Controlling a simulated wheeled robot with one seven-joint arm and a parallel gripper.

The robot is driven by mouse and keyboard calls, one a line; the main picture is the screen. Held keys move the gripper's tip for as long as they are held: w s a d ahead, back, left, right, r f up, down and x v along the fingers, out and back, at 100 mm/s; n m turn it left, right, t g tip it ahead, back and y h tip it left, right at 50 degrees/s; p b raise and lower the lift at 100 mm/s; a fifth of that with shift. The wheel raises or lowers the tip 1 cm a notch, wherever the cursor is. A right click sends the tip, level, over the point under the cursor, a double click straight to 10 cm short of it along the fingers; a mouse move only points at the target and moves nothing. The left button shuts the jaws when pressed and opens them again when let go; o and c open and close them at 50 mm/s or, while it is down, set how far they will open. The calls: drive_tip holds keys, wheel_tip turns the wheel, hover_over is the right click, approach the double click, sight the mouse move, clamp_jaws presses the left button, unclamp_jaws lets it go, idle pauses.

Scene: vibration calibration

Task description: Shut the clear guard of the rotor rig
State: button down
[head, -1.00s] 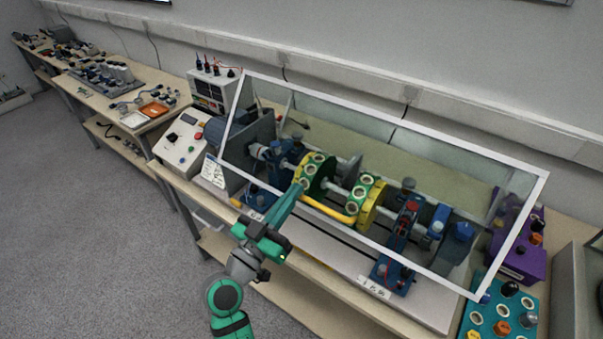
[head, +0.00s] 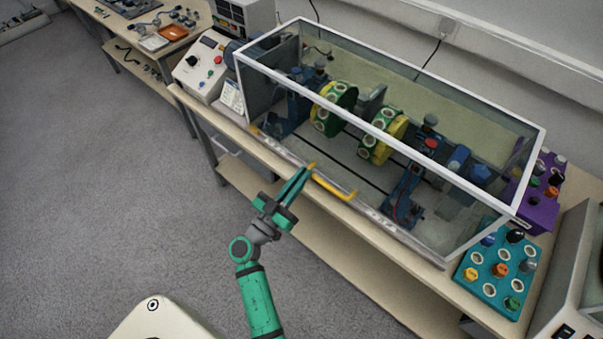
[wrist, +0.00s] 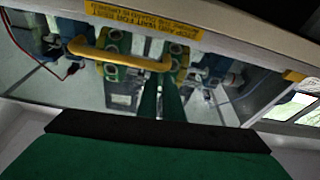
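The clear guard (head: 378,131), a white-framed box, stands over the rotor rig. Its front panel is down, with the lower edge at or very near the front edge of the base; I cannot tell if a small gap is left. The yellow handle (head: 335,188) is low on the front panel and also shows in the wrist view (wrist: 115,55). My gripper (head: 307,172) is at the handle's left end, its fingers close together around it, as far as I can see. In the wrist view the fingertips (wrist: 160,80) meet the handle's right-hand end. Green and yellow rotor discs (head: 335,110) are inside.
A control box (head: 203,67) stands left of the guard. A teal tray of knobs (head: 500,270) and a purple knob block (head: 540,205) are close to its right end. A grey-white machine (head: 575,280) stands at the far right. The floor (head: 130,180) in front is clear.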

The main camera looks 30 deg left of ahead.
drive_tip(key=f, duration=0.2)
drive_tip(key=d+f, duration=0.1)
drive_tip(key=shift+w+f+g, duration=0.2)
drive_tip(key=shift+w+g, duration=0.05)
drive_tip(key=shift+g, duration=0.05)
drive_tip(key=shift+d, duration=0.15)
drive_tip(key=s+a+r, duration=0.2)
drive_tip(key=s+r, duration=0.1)
drive_tip(key=r, duration=0.2)
drive_tip(key=s+f, duration=0.5)
drive_tip(key=f, duration=0.2)
drive_tip(key=shift+a+t, duration=0.15)
drive_tip(key=shift+t, duration=0.25)
drive_tip(key=shift+f, duration=0.1)
